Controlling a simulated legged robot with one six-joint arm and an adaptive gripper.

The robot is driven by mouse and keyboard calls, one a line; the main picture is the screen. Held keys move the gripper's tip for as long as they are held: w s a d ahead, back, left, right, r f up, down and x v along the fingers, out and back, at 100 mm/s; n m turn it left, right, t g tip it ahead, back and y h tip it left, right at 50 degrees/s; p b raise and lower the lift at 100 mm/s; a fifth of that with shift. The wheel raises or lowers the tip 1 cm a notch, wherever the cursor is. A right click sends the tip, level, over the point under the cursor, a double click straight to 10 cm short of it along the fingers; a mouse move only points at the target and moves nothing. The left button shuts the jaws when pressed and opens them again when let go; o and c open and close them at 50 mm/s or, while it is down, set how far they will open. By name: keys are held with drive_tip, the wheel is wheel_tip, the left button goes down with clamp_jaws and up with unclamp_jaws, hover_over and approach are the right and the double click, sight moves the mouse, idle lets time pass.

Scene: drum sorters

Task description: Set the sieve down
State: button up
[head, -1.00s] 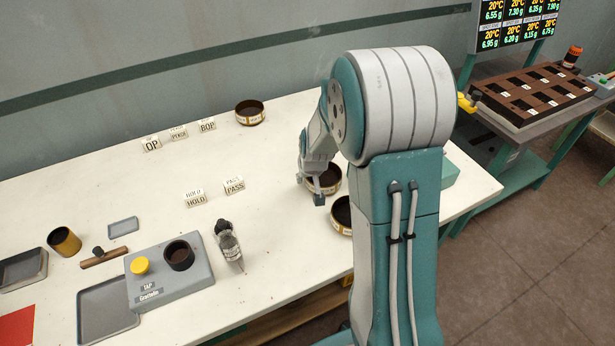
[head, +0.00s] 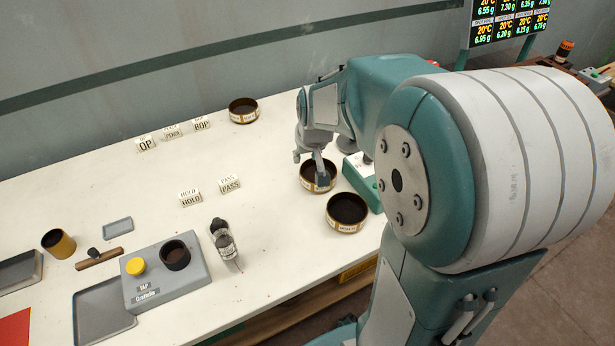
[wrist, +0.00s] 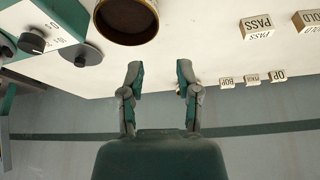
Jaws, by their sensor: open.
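Three round, brass-rimmed sieves with dark insides sit on the white table in the head view. One is at the back (head: 243,112), one in the middle (head: 308,184) and one nearest the front (head: 347,213). My gripper (head: 321,180) appears in front of the middle sieve's opening there. In the wrist view my gripper (wrist: 160,68) is open, with nothing between its fingers. One sieve (wrist: 127,20) lies just beyond the fingertips, slightly left, apart from them and cut by the top edge. I cannot tell for certain which of the three it is.
A white and teal device (head: 360,170) stands right of the middle sieve; its knob (wrist: 33,43) shows in the wrist view. Sign blocks (head: 190,198), a dark bottle (head: 223,240) and a grey tap station (head: 165,278) are to the left.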

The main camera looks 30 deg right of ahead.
drive_tip(key=s+a+r+n, duration=0.1)
drive_tip(key=s+a+r, duration=0.3)
drive_tip(key=s, duration=0.6)
drive_tip(key=s+a+r+t, duration=0.1)
drive_tip(key=s+a+r, duration=0.4)
drive_tip(key=s, duration=0.5)
drive_tip(key=shift+n+y, duration=0.3)
drive_tip(key=shift+n, duration=0.1)
